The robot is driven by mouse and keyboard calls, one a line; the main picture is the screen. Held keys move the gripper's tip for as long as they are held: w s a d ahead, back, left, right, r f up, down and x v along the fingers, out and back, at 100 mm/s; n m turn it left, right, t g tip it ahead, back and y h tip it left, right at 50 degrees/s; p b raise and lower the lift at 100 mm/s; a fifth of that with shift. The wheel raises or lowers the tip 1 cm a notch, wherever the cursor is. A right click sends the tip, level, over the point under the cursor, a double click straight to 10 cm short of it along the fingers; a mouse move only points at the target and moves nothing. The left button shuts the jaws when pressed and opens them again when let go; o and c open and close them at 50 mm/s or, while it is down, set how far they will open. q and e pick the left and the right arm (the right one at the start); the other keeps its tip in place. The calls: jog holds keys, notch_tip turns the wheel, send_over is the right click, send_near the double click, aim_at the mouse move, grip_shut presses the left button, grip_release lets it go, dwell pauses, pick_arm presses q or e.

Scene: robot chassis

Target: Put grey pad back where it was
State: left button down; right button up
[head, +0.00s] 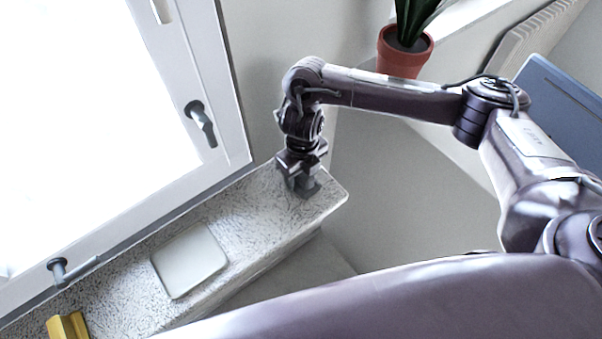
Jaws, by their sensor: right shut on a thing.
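My right gripper (300,180) points down at the far right end of the speckled window sill (250,215). It is shut on a small dark grey thing (306,188), mostly hidden by the fingers. I cannot tell for sure whether this is the grey pad, or whether it touches the sill. A flat, pale grey square with rounded corners (189,261) lies on the sill, left of and nearer than the gripper, apart from it. My left gripper is not in view.
A yellow block (67,326) sits at the sill's near left end. The white window frame (215,120) with handles runs along the sill. A potted plant (404,50) stands at the top behind my right arm. The sill between gripper and pale square is clear.

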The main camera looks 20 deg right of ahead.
jog(key=shift+w+a+f, duration=0.1)
jog(key=shift+w+f, duration=0.1)
jog(key=shift+f, duration=0.45)
jog(key=o, duration=0.9)
jog(key=shift+r, duration=0.1)
notch_tip(320, 180, up, 12)
jog(key=shift+f+p, duration=0.1)
jog(key=shift+p, duration=0.35)
